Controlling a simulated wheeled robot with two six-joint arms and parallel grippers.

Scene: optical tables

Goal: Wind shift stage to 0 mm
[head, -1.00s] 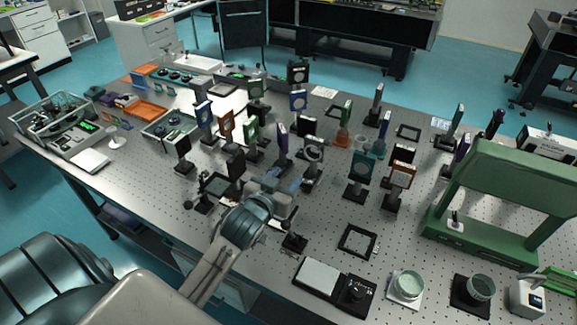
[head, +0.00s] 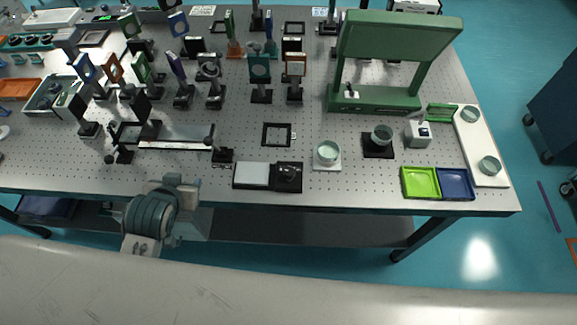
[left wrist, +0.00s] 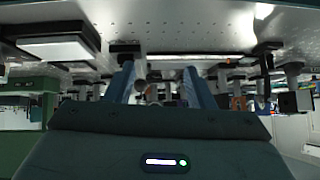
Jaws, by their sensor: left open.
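Two devices could be the shift stage; I cannot tell which, and no scale is readable. One is a low rail (head: 177,144) with dark knobs at its ends, at the front left of the table in the head view. The other is a flat black base with a pale plate (head: 252,175) and a dark round knob (head: 288,174), near the front edge. My left gripper (head: 172,183) is at the table's front edge, in front of the rail and left of the black base. Its two fingers stand apart in the left wrist view (left wrist: 158,75). My right gripper is out of view.
Several optic mounts (head: 212,75) stand behind the rail. A square black frame (head: 278,135) lies behind the black base. A green gantry (head: 385,98) stands to the right, with green (head: 420,183) and blue (head: 456,184) trays near the right corner.

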